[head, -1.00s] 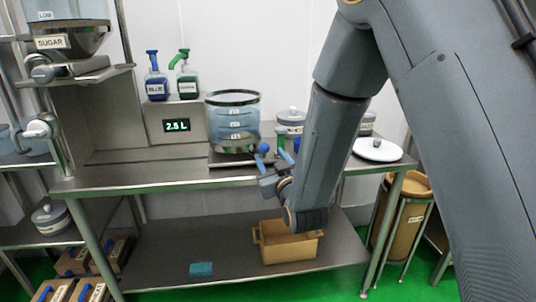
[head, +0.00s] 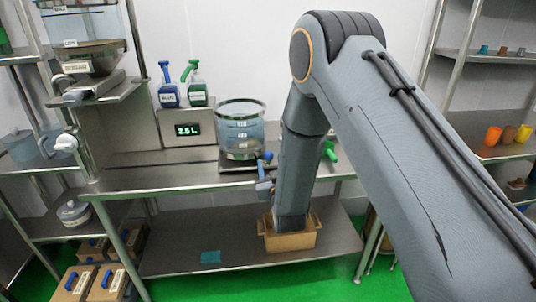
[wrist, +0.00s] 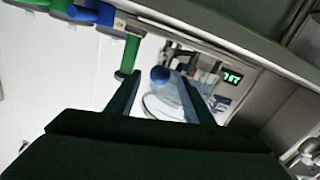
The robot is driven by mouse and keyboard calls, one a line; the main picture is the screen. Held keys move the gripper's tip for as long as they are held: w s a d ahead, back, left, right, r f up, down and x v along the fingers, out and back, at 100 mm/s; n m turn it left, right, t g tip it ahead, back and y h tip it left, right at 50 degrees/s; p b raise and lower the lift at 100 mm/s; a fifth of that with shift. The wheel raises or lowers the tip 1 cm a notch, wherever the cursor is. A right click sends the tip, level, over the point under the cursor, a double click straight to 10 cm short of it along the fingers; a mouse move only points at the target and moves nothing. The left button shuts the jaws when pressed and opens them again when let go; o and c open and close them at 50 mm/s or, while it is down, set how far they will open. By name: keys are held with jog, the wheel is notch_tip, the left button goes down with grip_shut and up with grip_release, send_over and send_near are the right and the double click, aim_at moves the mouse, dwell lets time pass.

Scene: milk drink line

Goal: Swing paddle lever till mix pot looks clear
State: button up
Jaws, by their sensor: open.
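The mix pot (head: 241,130) is a clear bluish vessel with a dark rim and white level labels. It stands on the steel table, and its lower part looks slightly greyish. A lever with a blue ball knob (head: 267,157) shows at the pot's front right; I cannot read whether it is the paddle lever. My gripper (head: 263,180) is just below that knob, partly hidden by my arm. In the wrist view my gripper (wrist: 157,76) is open, with a blue round knob (wrist: 160,74) seen between the fingers. I cannot tell whether they touch.
A green handle (wrist: 130,55) is close to one finger in the wrist view. A tan bin (head: 290,241) is on the lower shelf (head: 190,240).

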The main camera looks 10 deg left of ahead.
aim_at(269, 158)
jog(key=shift+p+x, duration=0.5)
jog(key=shift+x, duration=2.05)
grip_shut()
